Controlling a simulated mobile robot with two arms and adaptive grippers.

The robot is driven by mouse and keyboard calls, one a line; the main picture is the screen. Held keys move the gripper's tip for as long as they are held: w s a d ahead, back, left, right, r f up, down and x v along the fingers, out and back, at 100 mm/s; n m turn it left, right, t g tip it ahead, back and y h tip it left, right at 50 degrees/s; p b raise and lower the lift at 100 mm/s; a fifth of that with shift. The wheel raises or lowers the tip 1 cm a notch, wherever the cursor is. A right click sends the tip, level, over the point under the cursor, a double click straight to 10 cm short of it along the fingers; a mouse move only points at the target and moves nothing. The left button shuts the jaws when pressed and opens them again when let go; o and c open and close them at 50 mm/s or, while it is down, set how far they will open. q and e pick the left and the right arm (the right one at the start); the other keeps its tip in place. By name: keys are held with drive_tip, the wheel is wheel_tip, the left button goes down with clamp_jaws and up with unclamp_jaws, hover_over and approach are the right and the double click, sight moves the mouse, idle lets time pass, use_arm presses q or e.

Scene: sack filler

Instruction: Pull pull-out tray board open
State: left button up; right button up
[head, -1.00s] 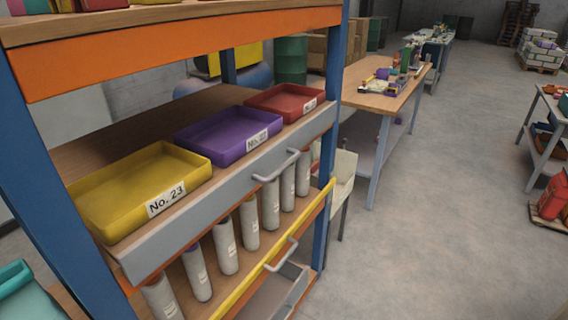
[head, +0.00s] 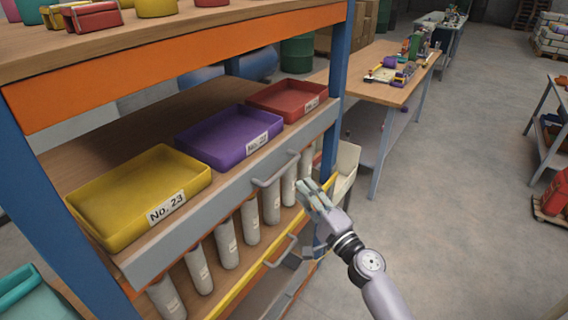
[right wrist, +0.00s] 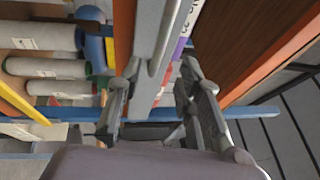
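The pull-out tray board (head: 228,198) has a long grey front and sits in the blue and orange rack. It carries a yellow tray (head: 128,222) marked No. 23, a purple tray (head: 222,152) and a red tray (head: 268,110). Its grey bar handle (head: 276,178) is on the front. My right gripper (head: 308,192) is in front of the rack, to the right of the handle and apart from it. In the right wrist view my right gripper (right wrist: 160,75) has its fingers spread, with the board's grey front beyond them. My left gripper is out of view.
A lower board with a yellow edge (head: 248,288) and its own handle (head: 281,250) sits below several grey cylinders (head: 250,222). A wooden workbench (head: 395,80) stands behind the rack.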

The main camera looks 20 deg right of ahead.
sight(284, 167)
drive_tip(key=p+x, duration=0.1)
drive_tip(key=x, duration=0.9)
drive_tip(key=shift+a, duration=0.15)
clamp_jaws()
drive_tip(key=shift+f, duration=0.1)
idle(0.4)
